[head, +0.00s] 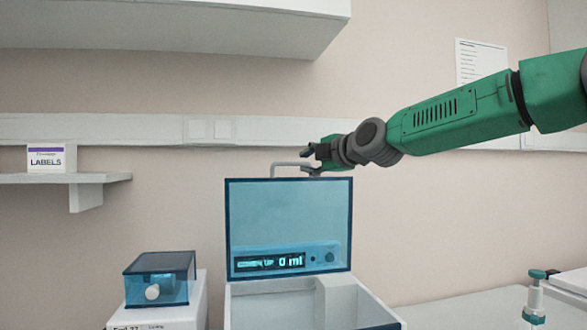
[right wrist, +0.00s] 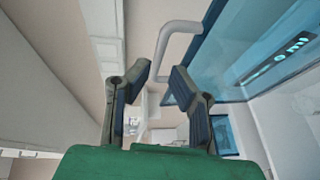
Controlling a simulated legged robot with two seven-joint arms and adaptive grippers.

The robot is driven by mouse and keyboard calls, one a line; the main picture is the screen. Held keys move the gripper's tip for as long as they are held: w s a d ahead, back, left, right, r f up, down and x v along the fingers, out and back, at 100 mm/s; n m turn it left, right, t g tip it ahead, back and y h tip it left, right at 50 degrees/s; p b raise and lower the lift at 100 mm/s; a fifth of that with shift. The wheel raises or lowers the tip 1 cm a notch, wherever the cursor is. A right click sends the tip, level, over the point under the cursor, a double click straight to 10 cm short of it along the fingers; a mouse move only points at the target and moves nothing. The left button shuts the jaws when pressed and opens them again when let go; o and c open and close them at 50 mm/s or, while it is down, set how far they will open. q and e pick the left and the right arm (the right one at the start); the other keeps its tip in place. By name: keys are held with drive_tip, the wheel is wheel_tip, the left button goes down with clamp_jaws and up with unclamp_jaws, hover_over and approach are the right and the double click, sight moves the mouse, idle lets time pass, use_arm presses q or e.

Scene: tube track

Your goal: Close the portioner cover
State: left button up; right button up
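The portioner cover (head: 290,214) is a blue see-through lid standing upright, open, at the back of the white portioner box (head: 270,304). A grey bar handle (head: 275,169) is on its top edge. My right gripper (head: 309,161) is at the right part of this handle. In the right wrist view its two fingers (right wrist: 160,72) are spread apart, and the handle (right wrist: 180,27) runs down to the gap between the fingertips. I cannot tell whether a finger touches it. The cover also shows in the right wrist view (right wrist: 240,45). My left gripper is not in view.
A smaller device with a blue cover (head: 160,278) stands left of the portioner. A green-topped dispenser bottle (head: 535,298) is at the right. A shelf (head: 100,178) with a labels box (head: 52,158) is on the left wall. A cabinet (head: 180,28) hangs above.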

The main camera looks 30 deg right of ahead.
sight(294, 164)
drive_tip(key=x, duration=0.4)
drive_tip(key=p+x, duration=0.1)
drive_tip(key=x, duration=0.1)
drive_tip(key=shift+a+r, duration=0.1)
drive_tip(key=shift+a, duration=0.25)
drive_tip(key=shift+d, duration=0.2)
clamp_jaws()
